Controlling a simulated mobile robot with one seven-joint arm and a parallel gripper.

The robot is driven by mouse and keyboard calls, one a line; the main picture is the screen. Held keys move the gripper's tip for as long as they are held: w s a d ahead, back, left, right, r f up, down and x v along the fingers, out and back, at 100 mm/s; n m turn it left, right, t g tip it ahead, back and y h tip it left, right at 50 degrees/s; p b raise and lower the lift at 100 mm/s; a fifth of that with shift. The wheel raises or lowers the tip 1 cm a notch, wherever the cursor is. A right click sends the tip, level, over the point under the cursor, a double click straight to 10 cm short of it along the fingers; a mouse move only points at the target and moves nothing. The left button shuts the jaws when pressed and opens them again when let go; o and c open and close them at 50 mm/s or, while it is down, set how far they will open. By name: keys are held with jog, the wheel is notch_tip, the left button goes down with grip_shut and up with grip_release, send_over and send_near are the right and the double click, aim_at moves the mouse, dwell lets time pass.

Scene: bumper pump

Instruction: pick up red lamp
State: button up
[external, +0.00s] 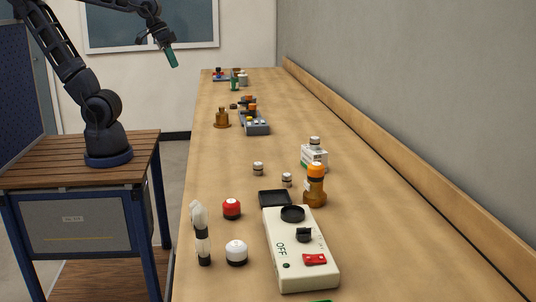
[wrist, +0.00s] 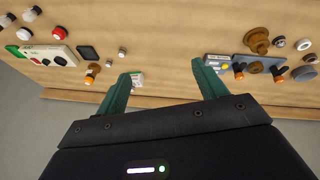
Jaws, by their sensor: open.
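My gripper (wrist: 162,72) is open and empty, with two green fingers apart. In the external view my gripper (external: 172,58) is high at the upper left, far from the red lamp.
More devices stand farther back. A wooden ledge (external: 400,185) and wall run along the right.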

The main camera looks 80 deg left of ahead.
jog(key=w+d+f+n+h, duration=0.2)
jog(key=w+d+n, duration=0.3)
jog(key=w+d, duration=0.45)
jog(key=n+g+h, duration=0.1)
jog(key=n+g, duration=0.2)
jog(key=n, duration=1)
send_near(230, 200)
jog(key=x, duration=0.5)
jog(key=shift+d+f, duration=0.25)
jog(key=shift+a+x, duration=0.1)
jog(key=shift+x, duration=1.2)
jog(key=shift+a+x, duration=0.15)
jog(key=shift+x, duration=1.2)
jog(key=shift+w, duration=0.1)
jog(key=c, duration=1.1)
